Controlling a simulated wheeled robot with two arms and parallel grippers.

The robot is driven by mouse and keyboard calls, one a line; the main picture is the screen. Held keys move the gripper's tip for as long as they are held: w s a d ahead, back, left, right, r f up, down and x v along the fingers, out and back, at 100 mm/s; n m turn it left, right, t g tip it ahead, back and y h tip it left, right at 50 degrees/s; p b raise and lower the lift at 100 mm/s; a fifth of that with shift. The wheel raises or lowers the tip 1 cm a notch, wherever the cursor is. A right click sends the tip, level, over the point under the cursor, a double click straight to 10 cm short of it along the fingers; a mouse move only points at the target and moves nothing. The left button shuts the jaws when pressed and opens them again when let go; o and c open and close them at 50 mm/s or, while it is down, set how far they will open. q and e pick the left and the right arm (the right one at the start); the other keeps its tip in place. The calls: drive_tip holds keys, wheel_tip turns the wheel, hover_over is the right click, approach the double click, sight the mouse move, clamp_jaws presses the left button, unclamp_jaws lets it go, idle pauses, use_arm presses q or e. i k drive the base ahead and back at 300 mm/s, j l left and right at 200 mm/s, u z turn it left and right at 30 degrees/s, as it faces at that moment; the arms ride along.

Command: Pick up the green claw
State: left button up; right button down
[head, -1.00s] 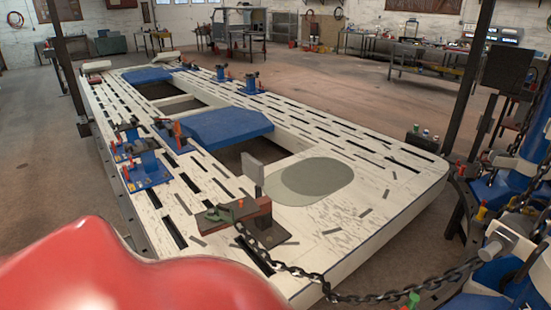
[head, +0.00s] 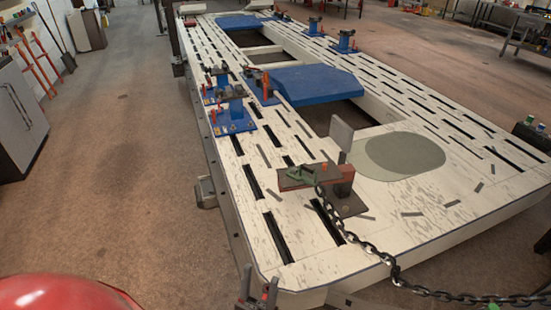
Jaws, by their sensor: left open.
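A green claw (head: 303,174) lies on a dark and reddish-brown block fixture on the near part of the white frame bench. A dark chain (head: 365,245) runs from beside it down to the lower right. A second small green piece (head: 491,306) shows by the chain at the bottom edge, cut off there. My left gripper (head: 257,289) is at the bottom edge, by the bench's near left corner. Its two upright dark fingers are apart with nothing between them, and it is well short of the claw. My right gripper is out of view.
The bench (head: 290,240) has long slots, blue plates (head: 300,84) and openings. Blue clamps (head: 233,117) stand on its left side, and a grey upright plate (head: 341,133) stands behind the claw's fixture. The floor (head: 120,180) left of the bench is open. A cabinet stands at far left.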

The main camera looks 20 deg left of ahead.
sight(301, 176)
drive_tip(key=u, duration=0.5)
drive_tip(key=z, duration=0.15)
drive_tip(key=i+j+z, duration=0.25)
drive_tip(key=j+z, duration=0.25)
drive_tip(key=j, duration=0.15)
drive_tip(key=j+z, duration=0.25)
drive_tip(key=j, duration=0.15)
drive_tip(key=i+j, duration=0.15)
drive_tip(key=j, duration=0.45)
drive_tip(key=i+j+z, duration=0.1)
drive_tip(key=j, duration=0.5)
drive_tip(key=i+j, duration=0.15)
drive_tip(key=j, duration=0.45)
drive_tip(key=i+j+z, duration=0.1)
drive_tip(key=j, duration=0.5)
drive_tip(key=i+j+z, duration=0.1)
drive_tip(key=j, duration=0.55)
drive_tip(key=i+j, duration=0.35)
drive_tip(key=j+u, duration=0.05)
drive_tip(key=j, duration=0.05)
